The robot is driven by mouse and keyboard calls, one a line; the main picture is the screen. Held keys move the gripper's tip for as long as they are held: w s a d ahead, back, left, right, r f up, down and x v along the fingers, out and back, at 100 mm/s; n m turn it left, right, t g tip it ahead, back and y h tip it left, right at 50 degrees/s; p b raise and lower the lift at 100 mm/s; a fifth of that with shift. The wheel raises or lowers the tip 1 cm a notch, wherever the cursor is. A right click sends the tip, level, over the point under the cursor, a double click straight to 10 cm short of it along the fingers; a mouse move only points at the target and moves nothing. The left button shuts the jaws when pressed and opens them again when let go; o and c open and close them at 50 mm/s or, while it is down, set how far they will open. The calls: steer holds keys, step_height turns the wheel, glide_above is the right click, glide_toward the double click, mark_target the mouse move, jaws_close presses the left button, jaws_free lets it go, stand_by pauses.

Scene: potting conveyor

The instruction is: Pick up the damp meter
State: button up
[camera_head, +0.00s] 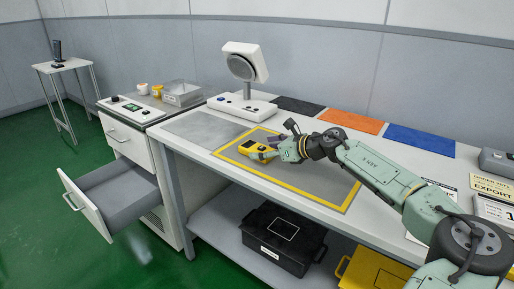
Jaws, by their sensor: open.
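The damp meter (255,150) looks like a small yellow handheld device with dark parts. It lies on the table inside a yellow-outlined grey area (318,189), near that area's left end. My gripper (275,148) is at its right side, with the fingers open and pointing left toward it. The fingers overlap the meter's right end in this view. I cannot tell whether they touch it.
Black (298,106), orange (352,122) and blue (420,140) mats lie along the back. A white device with a round head (245,64) stands behind the meter. An open drawer (112,195) juts out at left. A black box (283,243) sits on the lower shelf.

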steer(key=shift+w+a+f, duration=0.15)
steer(key=shift+w, duration=0.05)
steer(key=shift+c, duration=0.4)
steer(key=c, duration=1.2)
